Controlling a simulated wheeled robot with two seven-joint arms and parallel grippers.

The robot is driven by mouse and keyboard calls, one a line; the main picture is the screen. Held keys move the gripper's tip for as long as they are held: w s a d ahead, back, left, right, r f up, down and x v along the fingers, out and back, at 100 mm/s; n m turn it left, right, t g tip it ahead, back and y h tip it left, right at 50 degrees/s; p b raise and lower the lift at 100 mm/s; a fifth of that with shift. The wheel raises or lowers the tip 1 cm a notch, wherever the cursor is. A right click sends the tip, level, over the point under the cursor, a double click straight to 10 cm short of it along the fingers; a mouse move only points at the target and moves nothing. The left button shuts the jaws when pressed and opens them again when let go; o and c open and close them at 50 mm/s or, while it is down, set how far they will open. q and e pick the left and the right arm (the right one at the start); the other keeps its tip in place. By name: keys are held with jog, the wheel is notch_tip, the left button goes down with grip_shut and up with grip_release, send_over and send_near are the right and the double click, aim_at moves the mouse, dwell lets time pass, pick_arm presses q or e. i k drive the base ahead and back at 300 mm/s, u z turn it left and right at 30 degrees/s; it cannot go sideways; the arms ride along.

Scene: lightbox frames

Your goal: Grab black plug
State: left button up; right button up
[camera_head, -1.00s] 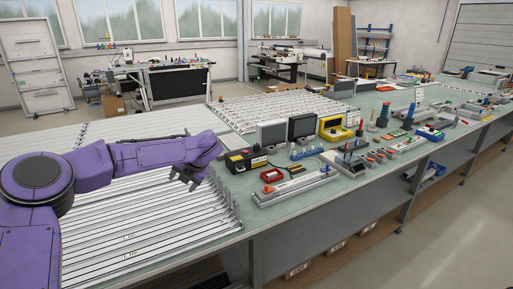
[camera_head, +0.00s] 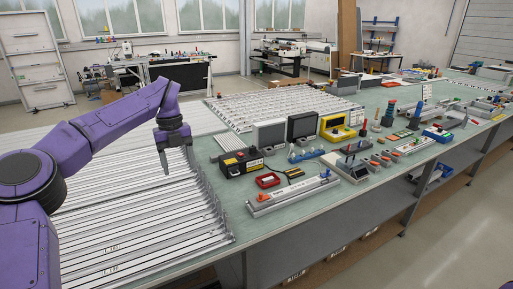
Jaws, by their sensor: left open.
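I cannot clearly pick out a black plug. A small dark piece with yellow on it (camera_head: 293,172), with what looks like a thin cable, lies on the green bench top and may be it. My left gripper (camera_head: 176,164) points down above the white slatted rails, with its fingers apart and nothing seen between them. It is left of the black box with a yellow label (camera_head: 242,165) and clear of the small dark piece. My right gripper is not in view.
A small red tray (camera_head: 267,181) and a grey rail fixture (camera_head: 292,196) lie near the dark piece. Monitors (camera_head: 302,126) and a yellow device (camera_head: 336,128) stand behind. Upright pins edge the slatted rails (camera_head: 130,215). The bench's front strip is mostly clear.

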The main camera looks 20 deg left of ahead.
aim_at(252, 149)
jog(key=i, duration=1.7)
